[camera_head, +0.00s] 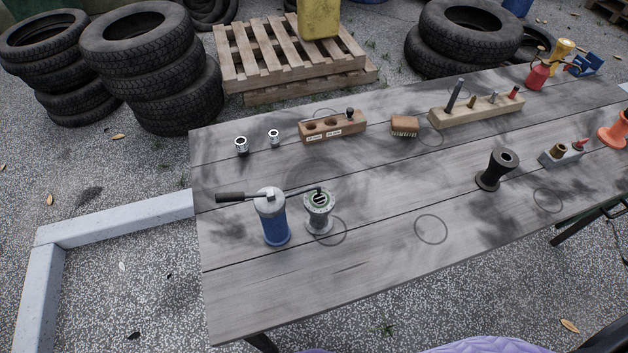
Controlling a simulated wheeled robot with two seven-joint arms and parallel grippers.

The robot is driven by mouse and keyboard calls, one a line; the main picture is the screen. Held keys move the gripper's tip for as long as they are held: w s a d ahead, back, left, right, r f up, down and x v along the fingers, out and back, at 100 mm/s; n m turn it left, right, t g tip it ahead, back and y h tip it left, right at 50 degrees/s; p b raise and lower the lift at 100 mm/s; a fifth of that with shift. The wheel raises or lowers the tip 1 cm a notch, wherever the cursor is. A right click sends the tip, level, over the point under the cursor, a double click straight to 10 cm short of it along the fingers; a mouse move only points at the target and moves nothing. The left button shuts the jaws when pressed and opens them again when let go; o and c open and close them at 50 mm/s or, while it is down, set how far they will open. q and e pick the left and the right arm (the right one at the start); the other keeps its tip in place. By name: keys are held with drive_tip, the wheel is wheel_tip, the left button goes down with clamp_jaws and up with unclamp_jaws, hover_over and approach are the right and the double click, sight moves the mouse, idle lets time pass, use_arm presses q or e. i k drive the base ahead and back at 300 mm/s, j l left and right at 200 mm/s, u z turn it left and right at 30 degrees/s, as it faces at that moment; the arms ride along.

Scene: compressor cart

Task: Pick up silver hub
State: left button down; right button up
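The silver hub (319,222), a grey metal spool with flanged ends, stands upright on the grey wooden table (375,270), left of its middle. Its top shows a ring with a slotted opening. A blue cylinder with a grey top (275,223) stands close to its left. A thin rod runs from a black handle (231,197) at the left, past the blue cylinder's top, to the hub's top; I cannot tell whether it touches the hub. Neither of my grippers is in view.
Two small silver sockets (241,146) and a wooden holder (333,127) lie behind the hub. The table in front of the hub is clear. Tires (155,60) stand behind.

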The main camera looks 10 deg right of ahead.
sight(319, 221)
drive_tip(key=k+j+z, duration=0.1)
drive_tip(key=j+z, duration=0.15)
drive_tip(key=k+j+z, duration=0.1)
drive_tip(key=j+z, duration=0.15)
drive_tip(key=j, duration=0.15)
drive_tip(key=j+z, duration=0.3)
drive_tip(key=k+j+z, duration=0.1)
drive_tip(key=j+z, duration=0.2)
drive_tip(key=j, duration=0.2)
drive_tip(key=k+j+z, duration=0.15)
drive_tip(key=j+z, duration=0.15)
drive_tip(key=k+j+z, duration=0.25)
drive_tip(key=j, duration=0.2)
drive_tip(key=i, duration=0.1)
